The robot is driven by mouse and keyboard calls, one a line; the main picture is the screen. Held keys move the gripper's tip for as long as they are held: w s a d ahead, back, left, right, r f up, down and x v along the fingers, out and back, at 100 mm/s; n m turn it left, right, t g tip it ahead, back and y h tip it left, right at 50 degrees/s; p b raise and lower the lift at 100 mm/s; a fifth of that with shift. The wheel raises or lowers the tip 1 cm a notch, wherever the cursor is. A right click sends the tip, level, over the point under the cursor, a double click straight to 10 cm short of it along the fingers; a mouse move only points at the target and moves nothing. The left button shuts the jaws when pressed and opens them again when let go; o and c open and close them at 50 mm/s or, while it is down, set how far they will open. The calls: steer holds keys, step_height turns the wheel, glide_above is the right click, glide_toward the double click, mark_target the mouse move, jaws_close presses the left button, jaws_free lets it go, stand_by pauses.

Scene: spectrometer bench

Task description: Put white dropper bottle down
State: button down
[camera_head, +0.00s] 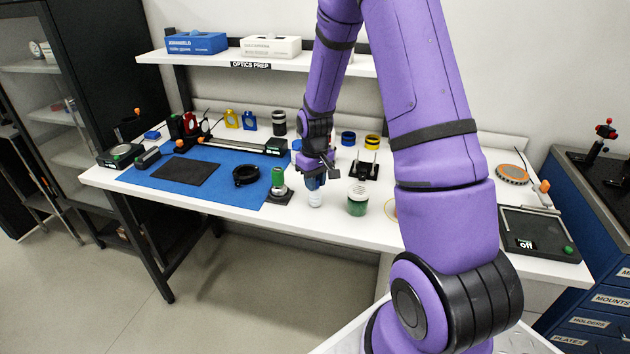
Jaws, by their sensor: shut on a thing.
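My gripper (316,178) points down over the front middle of the white bench (330,218). It is shut on the white dropper bottle (315,198), which is upright below the fingers. The bottle's upper part is hidden by the gripper. Its base looks at or just above the bench top; I cannot tell whether it touches.
A green jar with a white lid (357,199) stands close on the right. A green-topped post on a black base (279,187) is close on the left, at the edge of the blue mat (222,197). A black mount (364,171) stands behind. A shelf (290,65) hangs above.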

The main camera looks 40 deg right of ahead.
steer(key=c, duration=0.9)
jaws_free()
steer(key=shift+f, duration=0.1)
steer(key=shift+c, duration=0.2)
steer(key=s+a+r+t, duration=0.1)
steer(key=s+a+r, duration=0.1)
steer(key=r, duration=0.9)
steer(key=s+a+r, duration=0.3)
steer(key=r, duration=0.8)
steer(key=s+a+r+t, duration=0.1)
steer(key=s+a+r, duration=0.1)
steer(key=s, duration=0.5)
steer(key=s+a+r+t, duration=0.1)
steer(key=s+a+r, duration=0.2)
steer(key=s+r, duration=0.2)
steer(key=s+a+r+t, duration=0.2)
steer(key=s+a+r, duration=0.1)
steer(key=s, duration=0.6)
steer(key=shift+s+r, duration=0.3)
steer(key=shift+r, duration=0.15)
